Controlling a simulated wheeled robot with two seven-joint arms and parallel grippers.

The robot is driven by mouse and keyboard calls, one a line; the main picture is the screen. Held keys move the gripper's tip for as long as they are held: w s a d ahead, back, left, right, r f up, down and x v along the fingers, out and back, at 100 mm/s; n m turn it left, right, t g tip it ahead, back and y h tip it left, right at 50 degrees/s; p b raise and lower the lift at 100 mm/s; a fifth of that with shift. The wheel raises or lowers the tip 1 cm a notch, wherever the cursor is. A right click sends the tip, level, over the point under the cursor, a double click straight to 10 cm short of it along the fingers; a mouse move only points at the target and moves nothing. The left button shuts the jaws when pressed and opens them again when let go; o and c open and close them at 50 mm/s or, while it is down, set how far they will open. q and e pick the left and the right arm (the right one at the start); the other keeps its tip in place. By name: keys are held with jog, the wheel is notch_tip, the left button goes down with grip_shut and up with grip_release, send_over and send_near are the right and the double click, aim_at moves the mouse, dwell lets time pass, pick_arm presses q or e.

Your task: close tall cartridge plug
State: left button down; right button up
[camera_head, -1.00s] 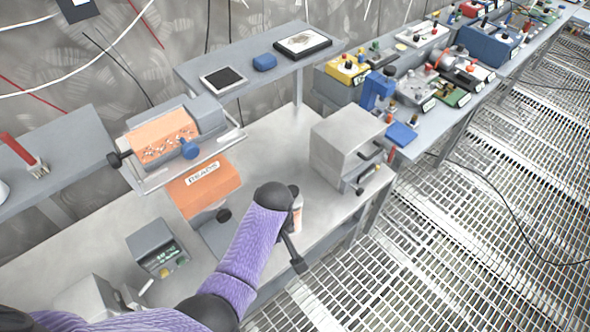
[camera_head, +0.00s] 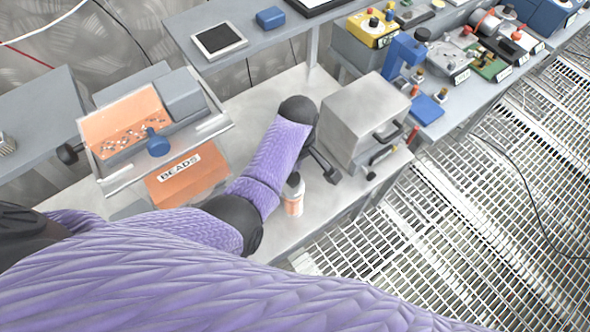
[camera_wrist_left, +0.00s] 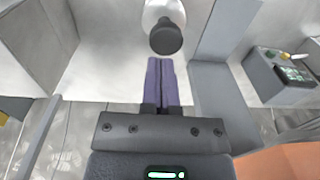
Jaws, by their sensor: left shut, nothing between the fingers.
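A white cartridge with an orange label (camera_head: 294,205) stands upright on the bench, right of the orange BEADS box. A dark grey plug (camera_head: 293,180) is at its top; how far it is seated I cannot tell. In the left wrist view the plug (camera_wrist_left: 166,37) is a dark round knob against the white cartridge (camera_wrist_left: 160,11). My left gripper (camera_head: 329,172) is right of the cartridge and apart from it in the head view. Its purple fingers (camera_wrist_left: 160,66) are shut and empty, with tips just below the plug in the wrist view. My right gripper is not in view.
A grey metal box with black handles (camera_head: 365,115) stands close right of my left gripper. An orange BEADS box (camera_head: 188,174) and a tray of beads (camera_head: 125,128) are at the left. The bench edge and grated floor (camera_head: 440,220) lie at the right.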

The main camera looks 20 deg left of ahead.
aim_at(293, 181)
pick_arm(q)
jog(key=shift+s+f, duration=0.25)
jog(key=shift+f, duration=0.55)
jog(key=shift+s+f+b, duration=0.2)
jog(key=shift+f+b, duration=0.1)
jog(key=shift+f, duration=0.2)
jog(key=shift+w+f, duration=0.1)
jog(key=shift+w, duration=0.1)
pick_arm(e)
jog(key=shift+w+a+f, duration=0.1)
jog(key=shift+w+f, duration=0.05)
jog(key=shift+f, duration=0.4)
pick_arm(q)
jog(key=shift+s, duration=0.1)
